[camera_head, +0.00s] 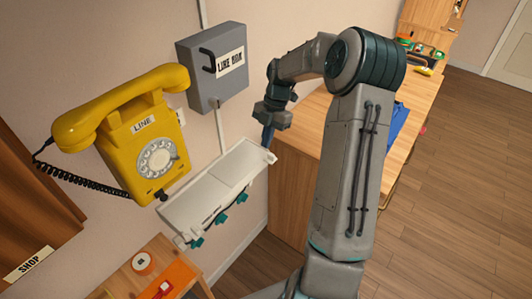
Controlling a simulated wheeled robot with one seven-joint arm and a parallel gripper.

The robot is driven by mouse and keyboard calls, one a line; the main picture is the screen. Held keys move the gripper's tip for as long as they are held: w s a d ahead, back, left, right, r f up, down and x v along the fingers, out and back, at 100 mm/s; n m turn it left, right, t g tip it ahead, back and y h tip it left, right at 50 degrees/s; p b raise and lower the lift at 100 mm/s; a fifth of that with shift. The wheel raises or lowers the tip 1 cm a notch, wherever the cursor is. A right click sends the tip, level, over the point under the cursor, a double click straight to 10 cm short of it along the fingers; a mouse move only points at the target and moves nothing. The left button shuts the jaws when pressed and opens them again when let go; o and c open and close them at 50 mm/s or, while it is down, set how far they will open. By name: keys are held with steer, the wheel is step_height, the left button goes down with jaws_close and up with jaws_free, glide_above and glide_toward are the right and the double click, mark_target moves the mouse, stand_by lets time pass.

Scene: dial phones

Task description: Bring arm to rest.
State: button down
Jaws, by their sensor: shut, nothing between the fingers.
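My gripper (268,136) is at the end of my arm, pointing down near the right end of a white wall shelf (215,190). Its fingers are together and hold nothing; whether they touch the shelf's end I cannot tell. My arm is raised and bent, with the forearm reaching left toward the wall. A yellow dial phone (145,150) labelled LINE hangs on the wall at the left, its handset (118,105) lying across its top. A grey box (213,78) labelled LINE BOX is on the wall above the shelf.
A wooden cabinet (293,175) stands right of the shelf, partly behind my arm, with a blue item (399,120) on top. A small wooden table (140,285) with an orange item (168,283) is at the lower left. The floor (455,190) at the right is clear.

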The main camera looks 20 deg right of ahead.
steer(key=s+a+r+m+t+h, duration=0.2)
steer(key=s+a+r+m+h, duration=0.2)
steer(key=s+a+r+m, duration=0.6)
steer(key=s+a+r+m+t, duration=0.1)
steer(key=s+r+m+t, duration=0.1)
steer(key=s+m, duration=1.1)
steer(key=shift+s+a+m+t+y, duration=0.3)
steer(key=shift+s+a+m+t, duration=0.1)
steer(key=shift+s, duration=0.55)
